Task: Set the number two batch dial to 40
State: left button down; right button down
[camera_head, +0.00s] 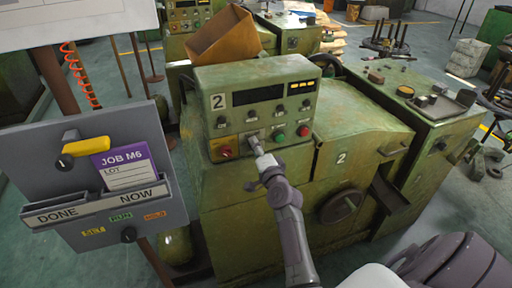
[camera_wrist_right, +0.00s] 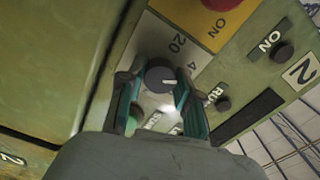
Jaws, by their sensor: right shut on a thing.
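The green machine marked 2 has a control panel (camera_head: 255,105) at its top front. In the wrist view the batch dial (camera_wrist_right: 159,78) is a dark round knob with a short white mark, on a pale plate. The mark points toward the right finger. A printed 20 stands just above the knob and part of a 4 to its right; the finger hides other markings. My right gripper (camera_head: 255,145) reaches the panel's lower middle. Its teal fingers (camera_wrist_right: 160,90) are shut on the dial from both sides. My left gripper is not in view.
A red knob (camera_head: 225,152) on a yellow plate is left of the dial. Green (camera_head: 279,137) and red (camera_head: 303,131) buttons are to the right. A grey board (camera_head: 100,170) with a purple job card (camera_head: 122,165) stands at left, apart from the machine.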

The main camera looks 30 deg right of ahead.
dwell(0.3)
jog(key=c, duration=0.8)
grip_release()
jog(key=v, duration=1.2)
